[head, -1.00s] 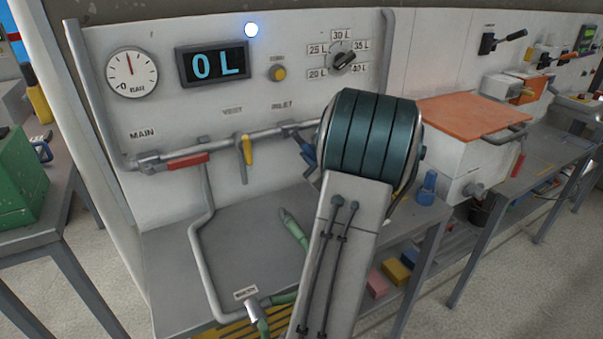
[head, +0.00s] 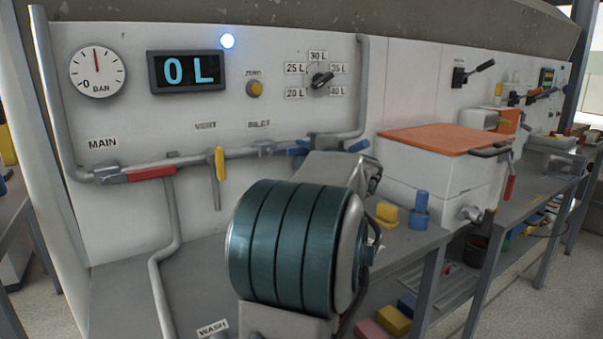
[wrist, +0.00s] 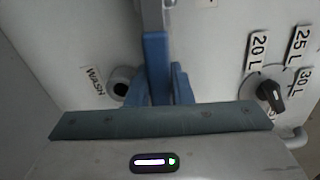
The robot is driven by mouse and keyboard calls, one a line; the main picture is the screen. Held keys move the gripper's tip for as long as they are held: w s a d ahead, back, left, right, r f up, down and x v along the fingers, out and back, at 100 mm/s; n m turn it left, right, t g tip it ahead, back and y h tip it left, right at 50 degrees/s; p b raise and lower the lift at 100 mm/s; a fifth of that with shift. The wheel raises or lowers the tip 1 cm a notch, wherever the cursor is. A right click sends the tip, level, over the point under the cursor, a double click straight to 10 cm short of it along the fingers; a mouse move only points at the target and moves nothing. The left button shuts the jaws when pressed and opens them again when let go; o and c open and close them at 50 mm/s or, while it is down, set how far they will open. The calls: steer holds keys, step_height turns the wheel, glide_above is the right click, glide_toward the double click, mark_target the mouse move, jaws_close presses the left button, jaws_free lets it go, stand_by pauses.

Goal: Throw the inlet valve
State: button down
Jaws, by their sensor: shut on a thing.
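The inlet valve sits on the grey pipe right of the yellow vent lever, under the INLET label. Its blue lever (head: 298,151) runs right, nearly level along the pipe, and passes behind my arm. In the wrist view the blue lever (wrist: 156,58) comes down from the grey valve stem between my blue fingers. My gripper (wrist: 159,92) is shut on it. In the head view my arm hides most of the grip; a blue piece shows right of the arm, and I cannot tell if it is finger or lever.
The main valve's red lever (head: 152,173) lies along the pipe; the yellow vent lever (head: 219,164) stands upright. The display (head: 188,71) reads 0 L. The selector knob (head: 322,80) is above my arm. An orange-lidded box (head: 440,140) and a blue cylinder (head: 420,210) stand on the right.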

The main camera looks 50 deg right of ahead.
steer(key=shift+r+n+b, duration=0.5)
steer(key=shift+n+b, duration=0.1)
steer(key=shift+b, duration=0.05)
steer(key=shift+r, duration=0.1)
steer(key=c, duration=1.3)
jaws_free()
steer(key=v, duration=1.4)
steer(key=shift+w, duration=0.1)
